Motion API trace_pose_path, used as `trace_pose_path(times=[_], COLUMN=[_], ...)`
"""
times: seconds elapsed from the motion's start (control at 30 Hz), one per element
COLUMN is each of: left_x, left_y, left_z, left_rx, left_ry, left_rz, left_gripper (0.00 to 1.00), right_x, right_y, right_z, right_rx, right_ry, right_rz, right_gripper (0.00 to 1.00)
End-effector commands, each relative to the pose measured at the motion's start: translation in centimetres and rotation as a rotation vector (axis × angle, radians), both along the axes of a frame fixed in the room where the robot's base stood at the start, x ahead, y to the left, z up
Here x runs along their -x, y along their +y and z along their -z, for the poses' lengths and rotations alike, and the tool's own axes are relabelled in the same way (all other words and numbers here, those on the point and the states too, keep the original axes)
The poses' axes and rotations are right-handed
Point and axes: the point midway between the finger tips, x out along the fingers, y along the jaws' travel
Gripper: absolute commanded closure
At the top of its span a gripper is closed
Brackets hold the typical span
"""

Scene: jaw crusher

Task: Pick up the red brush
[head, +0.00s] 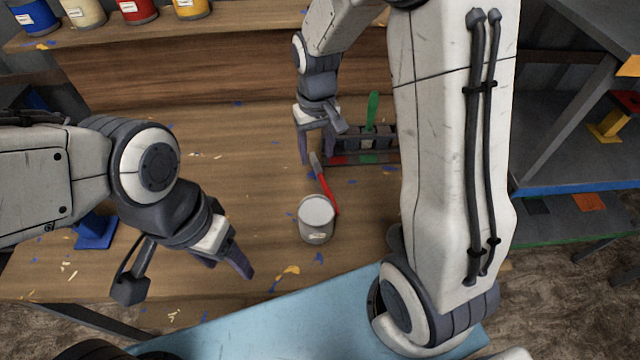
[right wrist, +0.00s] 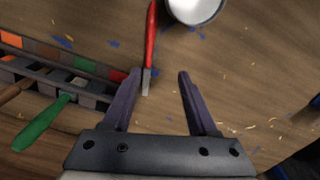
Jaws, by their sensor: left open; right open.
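The red brush (head: 326,188) lies on the wooden bench, its red handle running beside a grey-white can (head: 317,220) and its grey end pointing away from me. My right gripper (head: 319,148) is open and empty just beyond the grey end. In the right wrist view, the brush (right wrist: 151,38) has its grey end near the left fingertip of my right gripper (right wrist: 160,72). The can (right wrist: 196,8) is partly cut off there. I cannot tell whether handle and can touch. My left gripper (head: 230,266) is open and empty near the bench's front left.
A rack (head: 345,159) with colored slots and a green-handled brush (head: 371,112) stands just beyond my right gripper. A blue object (head: 95,231) sits at the left. Paint cans, including a red one (head: 137,11), stand on the back shelf. The bench between my grippers is mostly clear.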

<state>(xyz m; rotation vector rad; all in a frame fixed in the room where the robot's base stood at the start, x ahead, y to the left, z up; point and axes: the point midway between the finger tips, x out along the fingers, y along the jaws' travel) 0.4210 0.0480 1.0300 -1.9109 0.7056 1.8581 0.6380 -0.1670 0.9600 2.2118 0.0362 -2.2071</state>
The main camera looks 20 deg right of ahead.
Motion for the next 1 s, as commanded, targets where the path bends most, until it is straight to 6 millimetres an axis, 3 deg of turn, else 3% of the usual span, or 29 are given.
trace_pose_path(times=[0.03,0.1,0.33,0.57,0.83,1.0], left_x=[0.0,0.0,0.0,0.0,0.0,0.0], left_y=[0.0,0.0,0.0,0.0,0.0,0.0], left_z=[0.8,0.9,0.7,0.6,0.2,0.2], left_rx=[0.001,0.001,0.001,0.001,0.001,0.001], left_ry=[-0.001,-0.001,-0.001,-0.001,-0.001,-0.001], left_rz=[0.0,0.0,0.0,0.0,0.0,0.0], left_gripper=[0.37,0.37,0.37,0.37,0.37,0.37], right_x=[-0.6,-1.1,-1.1,-1.2,-1.4,-1.5], right_y=[-1.0,-1.7,-1.9,-1.9,-2.2,-2.2], right_z=[1.4,2.4,5.8,7.5,11.4,12.2], right_rx=[0.002,0.004,0.005,0.004,0.004,0.004], right_ry=[0.004,0.005,0.008,0.005,0.007,0.003], right_rz=[0.026,0.042,0.046,0.045,0.045,0.045], right_gripper=[0.41,0.41,0.41,0.41,0.41,0.41])
